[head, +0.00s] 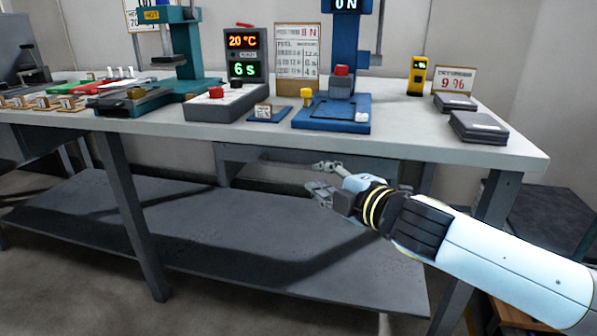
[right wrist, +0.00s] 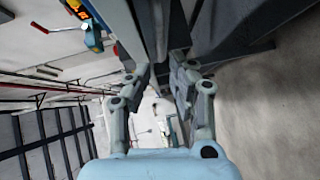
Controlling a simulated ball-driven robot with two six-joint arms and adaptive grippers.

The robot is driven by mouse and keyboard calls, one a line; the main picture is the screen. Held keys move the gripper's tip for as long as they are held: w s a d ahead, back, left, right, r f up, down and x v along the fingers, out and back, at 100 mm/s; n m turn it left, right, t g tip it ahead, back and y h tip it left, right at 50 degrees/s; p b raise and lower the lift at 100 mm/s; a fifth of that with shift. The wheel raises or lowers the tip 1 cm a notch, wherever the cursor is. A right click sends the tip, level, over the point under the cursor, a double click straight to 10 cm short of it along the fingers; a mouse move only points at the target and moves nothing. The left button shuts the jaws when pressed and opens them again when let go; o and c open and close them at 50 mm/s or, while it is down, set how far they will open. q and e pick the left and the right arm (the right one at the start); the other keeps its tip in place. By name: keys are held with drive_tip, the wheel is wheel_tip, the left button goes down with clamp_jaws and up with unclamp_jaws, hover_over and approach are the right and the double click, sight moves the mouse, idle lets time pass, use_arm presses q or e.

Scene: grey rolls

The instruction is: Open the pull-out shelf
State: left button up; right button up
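A grey panel (head: 262,154), which looks like the front of the pull-out shelf, sits close under the white tabletop (head: 420,142). I cannot tell from the head view how far it is out. My right gripper (head: 323,178) is below the tabletop in front of this panel, with its two fingers apart. In the right wrist view, my right gripper (right wrist: 162,72) is open, and a narrow grey edge or bar (right wrist: 158,30) shows just beyond the gap between the fingertips. I cannot tell whether they touch it. My left gripper is not in view.
A blue press (head: 345,80), a teal press (head: 184,60), a grey control box (head: 222,108) and dark grey slabs (head: 478,127) stand on the tabletop. A wide lower shelf (head: 230,230) is bare. Table legs (head: 130,215) stand at the left and right.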

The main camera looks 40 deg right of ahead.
sight(299, 167)
drive_tip(key=w, duration=0.3)
drive_tip(key=w+f, duration=0.1)
drive_tip(key=w, duration=0.2)
drive_tip(key=w+b, duration=0.1)
drive_tip(key=w, duration=0.2)
drive_tip(key=shift+d+f, duration=0.2)
drive_tip(key=shift+d, duration=0.1)
clamp_jaws()
